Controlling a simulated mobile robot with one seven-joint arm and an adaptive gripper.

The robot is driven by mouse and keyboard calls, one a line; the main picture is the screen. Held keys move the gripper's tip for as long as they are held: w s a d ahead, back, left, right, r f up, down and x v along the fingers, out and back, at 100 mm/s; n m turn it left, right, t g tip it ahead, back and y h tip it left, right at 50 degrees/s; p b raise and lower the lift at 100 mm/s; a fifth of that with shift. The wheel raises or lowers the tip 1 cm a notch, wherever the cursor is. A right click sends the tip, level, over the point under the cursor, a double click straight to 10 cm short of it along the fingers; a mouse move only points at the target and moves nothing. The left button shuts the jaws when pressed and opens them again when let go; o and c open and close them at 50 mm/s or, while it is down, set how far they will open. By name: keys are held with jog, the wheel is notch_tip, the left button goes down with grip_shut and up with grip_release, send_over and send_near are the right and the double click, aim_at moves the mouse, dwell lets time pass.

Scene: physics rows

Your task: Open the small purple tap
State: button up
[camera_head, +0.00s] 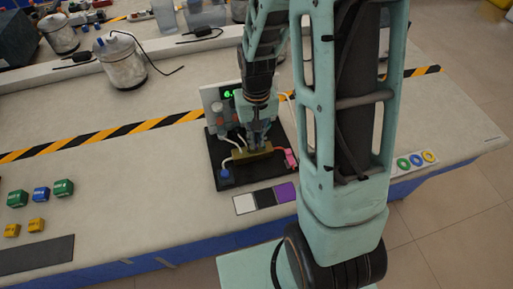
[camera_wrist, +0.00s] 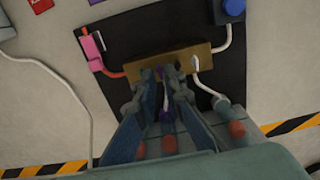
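A brass block (camera_wrist: 135,65) with small taps sits on a black board (camera_head: 232,183). It also shows in the head view (camera_head: 257,154). Bits of purple, seemingly the small purple tap (camera_wrist: 160,73), show between my fingertips in the wrist view; most of the tap is hidden. My gripper (camera_wrist: 160,78) points down at the block, its two fingers close together on either side of the purple part. A narrow gap shows between the fingers, but whether they touch the tap is unclear. A white tap (camera_wrist: 195,64) stands just right of the fingers.
A pink part (camera_wrist: 91,47) and a blue knob (camera_wrist: 232,8) sit by the board's edges, joined by hoses. White, black and purple squares (camera_head: 285,193) lie in front. Blocks (camera_head: 41,194) lie left; open table lies between.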

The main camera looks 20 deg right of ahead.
jog(key=shift+f+b, duration=0.9)
jog(key=shift+f, duration=0.2)
dwell(0.3)
jog(key=shift+r, duration=0.4)
jog(key=shift+c, duration=0.4)
grip_shut()
jog(key=n, duration=0.4)
jog(key=shift+p, duration=0.3)
jog(key=n, duration=0.3)
